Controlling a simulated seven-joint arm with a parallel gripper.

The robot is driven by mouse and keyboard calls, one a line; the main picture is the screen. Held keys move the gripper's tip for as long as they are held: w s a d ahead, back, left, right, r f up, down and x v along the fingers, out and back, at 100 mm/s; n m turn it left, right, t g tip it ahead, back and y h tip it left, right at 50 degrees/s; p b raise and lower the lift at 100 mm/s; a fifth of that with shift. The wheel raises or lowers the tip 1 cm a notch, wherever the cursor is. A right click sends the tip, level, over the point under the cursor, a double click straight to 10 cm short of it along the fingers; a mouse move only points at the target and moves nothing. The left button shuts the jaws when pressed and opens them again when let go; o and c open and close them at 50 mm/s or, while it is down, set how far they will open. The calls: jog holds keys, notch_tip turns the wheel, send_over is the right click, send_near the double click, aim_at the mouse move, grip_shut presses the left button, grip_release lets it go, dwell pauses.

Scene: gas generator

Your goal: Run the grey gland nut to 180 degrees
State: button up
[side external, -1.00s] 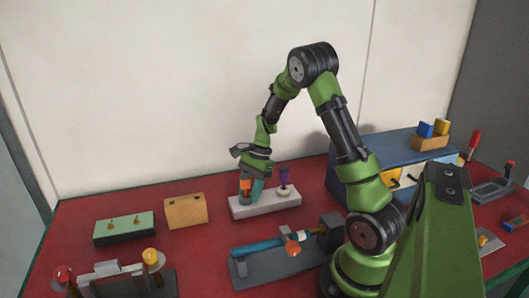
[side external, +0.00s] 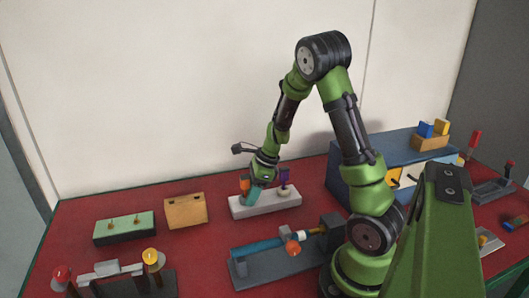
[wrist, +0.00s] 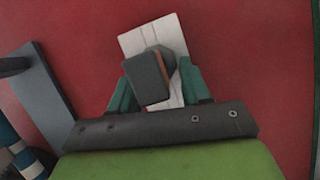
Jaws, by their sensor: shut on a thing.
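A long white block (side external: 270,204) stands on the red table at the back, in the middle of the side view; it also shows in the wrist view (wrist: 168,38). My gripper (side external: 252,194) points down at the block's left end. In the wrist view its teal fingers (wrist: 160,88) lie on either side of a dark grey piece (wrist: 146,78) with an orange edge, and are shut on it. An orange part (side external: 245,184) shows beside the fingers in the side view. I cannot tell whether the grey piece is the gland nut; the fingers hide its lower part.
A purple-topped part (side external: 284,176) stands on the block's right end, close to my gripper. A tan box (side external: 186,211) and a green-topped box (side external: 124,227) stand to the left. A blue cabinet (side external: 340,185) is to the right, and a grey fixture (side external: 265,271) with a blue cylinder is in front.

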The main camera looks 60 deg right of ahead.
jog(key=o, duration=1)
jog(key=shift+c, duration=0.2)
jog(key=shift+r, duration=3.5)
jog(key=shift+a, duration=0.1)
jog(key=s+a+r+n+t, duration=0.1)
jog(key=s+a+r+n, duration=0.4)
jog(key=n, duration=0.7)
jog(key=s+a+r+n+t, duration=0.2)
jog(key=s+a+r+n, duration=0.4)
jog(key=a+n, duration=0.7)
notch_tip(320, 180, up, 3)
jog(key=shift+a+f+h, duration=0.1)
jog(key=shift+a+h, duration=0.2)
jog(key=shift+a, duration=0.2)
